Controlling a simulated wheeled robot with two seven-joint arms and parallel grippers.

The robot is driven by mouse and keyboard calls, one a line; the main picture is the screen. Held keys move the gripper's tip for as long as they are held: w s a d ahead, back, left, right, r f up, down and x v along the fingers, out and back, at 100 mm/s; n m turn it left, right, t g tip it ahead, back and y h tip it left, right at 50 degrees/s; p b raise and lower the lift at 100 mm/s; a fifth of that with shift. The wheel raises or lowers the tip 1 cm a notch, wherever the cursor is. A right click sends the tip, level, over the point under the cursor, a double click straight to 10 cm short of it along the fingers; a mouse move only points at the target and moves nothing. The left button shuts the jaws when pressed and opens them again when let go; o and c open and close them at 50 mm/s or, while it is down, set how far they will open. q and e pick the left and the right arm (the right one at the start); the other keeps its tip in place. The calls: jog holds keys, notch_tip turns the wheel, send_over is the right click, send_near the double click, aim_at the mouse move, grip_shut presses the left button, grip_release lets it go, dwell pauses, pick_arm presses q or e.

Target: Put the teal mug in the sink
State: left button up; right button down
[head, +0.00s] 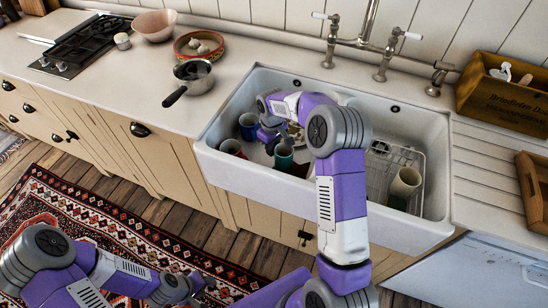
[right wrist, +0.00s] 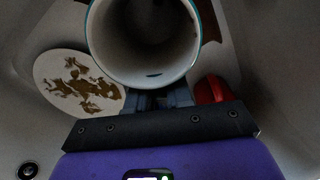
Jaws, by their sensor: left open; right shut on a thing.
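The teal mug (head: 284,158) is inside the left basin of the white sink (head: 318,188), near its front wall. In the right wrist view the teal mug (right wrist: 146,82) shows its teal rim and pale, empty inside. My right gripper (right wrist: 160,98) is shut on the mug's near side. In the head view my right gripper (head: 275,138) reaches down into the basin, partly hidden by my arm. I cannot tell whether the mug touches the basin floor. My left gripper (head: 192,286) is open and empty, low in front of the cabinets.
A cream mug (head: 404,182) stands on a wire rack in the right basin. A saucepan (head: 190,78) sits left of the sink; the tap (head: 365,35) rises behind.

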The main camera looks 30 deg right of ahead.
notch_tip(320, 180, down, 7)
jog(key=shift+r+b, duration=0.1)
jog(key=shift+b, duration=0.75)
jog(key=c, duration=1)
grip_release()
jog(key=shift+f, duration=0.2)
jog(key=shift+c, duration=0.2)
jog(key=shift+r, duration=0.1)
notch_tip(320, 180, up, 12)
jog(key=p, duration=0.3)
jog(key=shift+a+r, duration=0.1)
